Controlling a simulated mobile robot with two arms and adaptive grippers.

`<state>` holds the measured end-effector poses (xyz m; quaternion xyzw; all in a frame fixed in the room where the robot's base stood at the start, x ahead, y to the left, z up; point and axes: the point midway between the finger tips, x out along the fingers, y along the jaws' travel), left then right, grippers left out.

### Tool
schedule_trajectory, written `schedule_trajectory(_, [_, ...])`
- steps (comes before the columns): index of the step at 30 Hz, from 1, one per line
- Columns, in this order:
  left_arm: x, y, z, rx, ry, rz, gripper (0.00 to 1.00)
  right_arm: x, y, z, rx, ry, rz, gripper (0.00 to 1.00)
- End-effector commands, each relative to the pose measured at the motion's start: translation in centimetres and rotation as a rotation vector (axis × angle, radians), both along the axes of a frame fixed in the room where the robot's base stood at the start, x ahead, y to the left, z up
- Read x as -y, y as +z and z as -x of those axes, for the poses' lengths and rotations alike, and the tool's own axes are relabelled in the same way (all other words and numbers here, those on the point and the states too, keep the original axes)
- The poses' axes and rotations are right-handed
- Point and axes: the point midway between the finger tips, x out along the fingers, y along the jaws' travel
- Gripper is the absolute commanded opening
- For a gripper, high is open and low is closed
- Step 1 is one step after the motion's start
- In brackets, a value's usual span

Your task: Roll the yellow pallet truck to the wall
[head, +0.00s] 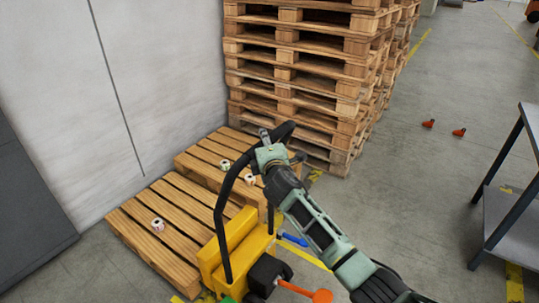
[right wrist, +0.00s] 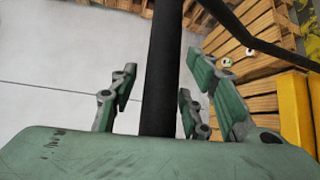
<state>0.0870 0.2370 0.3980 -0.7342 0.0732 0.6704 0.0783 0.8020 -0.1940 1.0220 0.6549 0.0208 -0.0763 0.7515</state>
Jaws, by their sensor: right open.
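The yellow pallet truck (head: 238,245) stands at the bottom middle of the head view, with a black looped handle (head: 221,210) rising from it. My right gripper (head: 268,150) is at the upper part of this handle. In the right wrist view the open fingers (right wrist: 160,75) stand on both sides of a thick black bar (right wrist: 161,70); I cannot tell whether they touch it. The truck's yellow body also shows at the right edge there (right wrist: 297,110). The pale wall (head: 120,90) is at the left, behind the low pallets. My left gripper is not in view.
Low wooden pallets (head: 152,205) lie between truck and wall, with small rolls (head: 158,224) on top. A tall pallet stack (head: 310,75) stands behind. A dark-framed table (head: 510,190) is at right. Small orange pieces (head: 428,123) lie on otherwise open grey floor.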

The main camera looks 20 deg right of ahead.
Motion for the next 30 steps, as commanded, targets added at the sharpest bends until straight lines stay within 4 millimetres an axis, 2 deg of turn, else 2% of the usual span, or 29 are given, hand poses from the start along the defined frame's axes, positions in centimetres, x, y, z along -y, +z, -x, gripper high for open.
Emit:
schedule_trajectory(15, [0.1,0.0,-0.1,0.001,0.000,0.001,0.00,-0.8,1.0,8.3,-0.001,0.003,0.000,0.43])
schedule_trajectory(21, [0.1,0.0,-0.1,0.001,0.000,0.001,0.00,-0.9,1.2,9.8,-0.001,0.002,0.001,0.43])
schedule_trajectory(30, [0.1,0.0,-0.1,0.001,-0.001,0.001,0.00,-0.9,1.3,10.0,-0.001,0.001,0.001,0.43])
